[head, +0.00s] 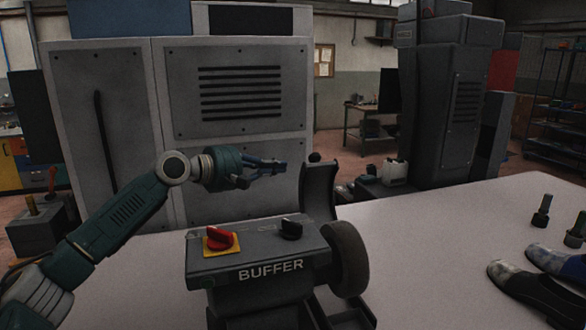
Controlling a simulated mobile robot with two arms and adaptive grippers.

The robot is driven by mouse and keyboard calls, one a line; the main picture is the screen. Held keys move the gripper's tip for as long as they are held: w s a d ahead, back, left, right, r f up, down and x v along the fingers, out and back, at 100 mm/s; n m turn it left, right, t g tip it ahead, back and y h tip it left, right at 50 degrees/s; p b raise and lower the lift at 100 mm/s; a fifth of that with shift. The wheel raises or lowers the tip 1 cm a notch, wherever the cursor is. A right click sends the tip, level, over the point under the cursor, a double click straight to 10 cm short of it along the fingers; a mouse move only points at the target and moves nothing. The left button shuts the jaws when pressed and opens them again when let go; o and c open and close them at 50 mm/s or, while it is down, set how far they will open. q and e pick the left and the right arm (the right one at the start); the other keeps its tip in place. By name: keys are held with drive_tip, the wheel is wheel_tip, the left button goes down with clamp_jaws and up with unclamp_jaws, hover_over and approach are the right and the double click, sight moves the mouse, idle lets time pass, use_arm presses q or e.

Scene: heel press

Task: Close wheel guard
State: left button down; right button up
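The buffer machine (255,250) stands on the white table, with "BUFFER" lettered on its front. Its dark wheel (349,258) is on the right side and is uncovered in front and on top. The curved grey wheel guard (319,192) stands upright above and behind the wheel, with a dark round knob (315,157) at its top. My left gripper (277,169) is in the air left of the guard, pointing right towards it. Its fingers look apart and empty, and a gap shows between them and the guard. My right gripper is not in view.
A red switch (219,238) on a yellow plate and a black knob (291,229) sit on the buffer's top. Dark shoes (535,293) and small upright tools (543,212) are at the right of the table (430,230). A grey cabinet (240,120) stands behind.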

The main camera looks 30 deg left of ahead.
use_arm(q)
drive_tip(key=w+d+p, duration=0.5)
drive_tip(key=p, duration=0.1)
drive_tip(key=shift+w, duration=0.3)
idle(0.4)
drive_tip(key=shift+s+d+r, duration=0.15)
drive_tip(key=shift+r, duration=0.05)
